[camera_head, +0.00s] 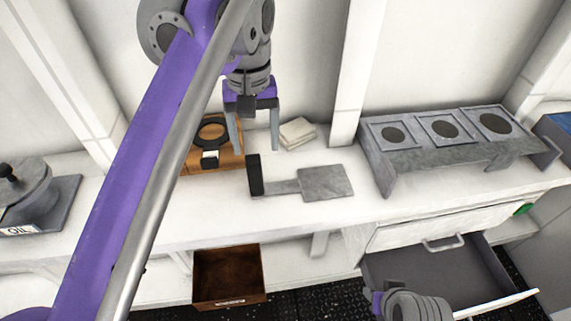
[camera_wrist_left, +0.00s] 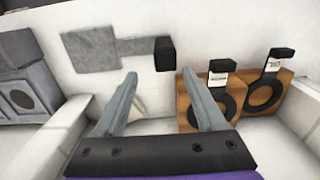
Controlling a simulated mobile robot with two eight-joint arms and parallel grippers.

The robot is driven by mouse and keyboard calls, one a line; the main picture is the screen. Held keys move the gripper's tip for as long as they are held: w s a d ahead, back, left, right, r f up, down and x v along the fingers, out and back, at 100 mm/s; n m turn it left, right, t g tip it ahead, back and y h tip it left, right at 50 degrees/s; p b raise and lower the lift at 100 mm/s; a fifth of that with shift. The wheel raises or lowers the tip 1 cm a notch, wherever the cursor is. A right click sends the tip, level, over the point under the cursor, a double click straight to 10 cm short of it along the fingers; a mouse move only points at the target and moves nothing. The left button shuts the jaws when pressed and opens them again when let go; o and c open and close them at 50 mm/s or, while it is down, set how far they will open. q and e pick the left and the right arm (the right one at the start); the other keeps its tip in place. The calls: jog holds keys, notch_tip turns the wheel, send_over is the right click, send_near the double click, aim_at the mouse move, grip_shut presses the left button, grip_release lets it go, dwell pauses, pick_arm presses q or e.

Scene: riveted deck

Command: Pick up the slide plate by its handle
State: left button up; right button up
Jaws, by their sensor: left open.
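The slide plate (camera_head: 326,183) is a grey flat plate with a narrower neck and an upright black handle (camera_head: 255,175) at its left end. It lies on the white counter. It also shows in the left wrist view (camera_wrist_left: 92,48), with the black handle (camera_wrist_left: 165,53) just beyond the fingertips. My left gripper (camera_head: 256,148) is open and empty, pointing down above and behind the handle, apart from it. Its two fingers show in the left wrist view (camera_wrist_left: 160,78). A grey end of my right arm shows at the lower right of the head view; its fingers cannot be made out.
A wooden block with black rings (camera_head: 212,145) stands left of the handle. A stack of pale pads (camera_head: 297,132) lies behind the plate. A grey rack with round holes (camera_head: 445,145) stands right. An open drawer (camera_head: 440,270) and a brown box (camera_head: 229,275) sit below the counter.

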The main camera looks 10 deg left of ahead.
aim_at(255, 158)
pick_arm(q)
jog(key=f, duration=0.2)
jog(key=s+f, duration=0.1)
jog(key=shift+s+f+b, duration=0.15)
jog(key=shift+f+b, duration=0.2)
jog(key=shift+f, duration=0.05)
jog(key=shift+a+f, duration=0.1)
jog(key=shift+f, duration=0.5)
jog(key=shift+a+f+b, duration=0.2)
jog(key=shift+f+b, duration=0.2)
jog(key=shift+f, duration=1.95)
grip_shut()
